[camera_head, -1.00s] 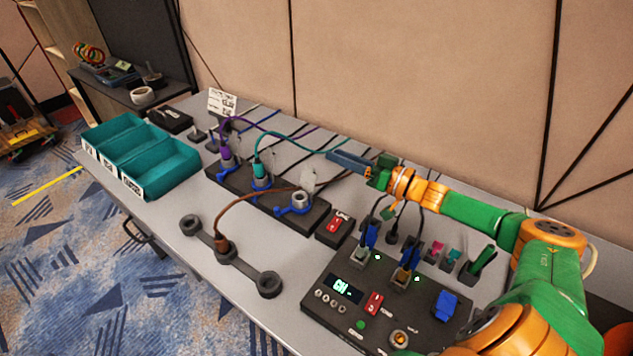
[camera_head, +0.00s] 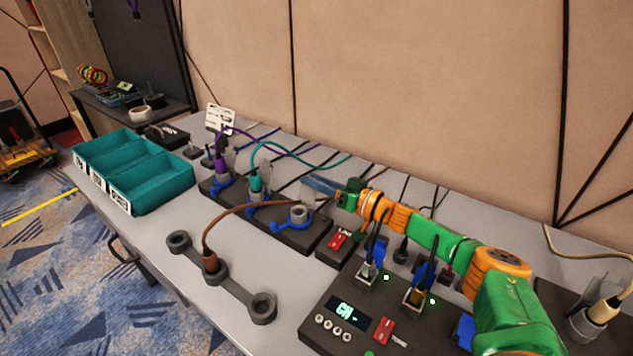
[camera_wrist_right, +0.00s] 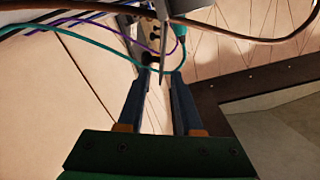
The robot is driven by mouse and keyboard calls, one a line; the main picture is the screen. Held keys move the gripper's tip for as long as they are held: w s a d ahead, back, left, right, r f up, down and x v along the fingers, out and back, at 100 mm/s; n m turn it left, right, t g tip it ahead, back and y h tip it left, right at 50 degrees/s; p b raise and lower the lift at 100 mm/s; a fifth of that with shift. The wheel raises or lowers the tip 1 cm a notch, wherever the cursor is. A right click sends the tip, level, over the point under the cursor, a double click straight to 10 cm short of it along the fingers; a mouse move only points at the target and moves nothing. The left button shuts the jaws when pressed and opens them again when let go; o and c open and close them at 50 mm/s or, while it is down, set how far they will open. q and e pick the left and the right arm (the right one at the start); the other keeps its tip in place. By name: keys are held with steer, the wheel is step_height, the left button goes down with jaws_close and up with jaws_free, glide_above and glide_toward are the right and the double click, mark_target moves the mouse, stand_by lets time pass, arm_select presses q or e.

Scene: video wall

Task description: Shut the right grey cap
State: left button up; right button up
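The dark socket strip (camera_head: 313,237) on the table has three sockets with blue rings. Its right socket (camera_head: 299,213) holds no plug, and the right grey cap (camera_head: 307,197) stands raised behind it, partly covered by my fingers. My right gripper (camera_head: 312,182) reaches in from the right, its fingertips close to the top of this cap. In the right wrist view my right gripper's fingers (camera_wrist_right: 161,82) are apart, with a thin grey piece near the gap. Whether they touch the cap I cannot tell. My left gripper is not in view.
A purple plug (camera_head: 221,166) and a teal plug (camera_head: 256,182) fill the other two sockets, with cables behind. A brown plug (camera_head: 210,261) sits in a grey holder in front. A red switch box (camera_head: 338,242) and a control panel (camera_head: 345,315) stand to the right, teal bins (camera_head: 150,183) left.

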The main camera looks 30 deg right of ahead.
jaws_close()
stand_by(1.4)
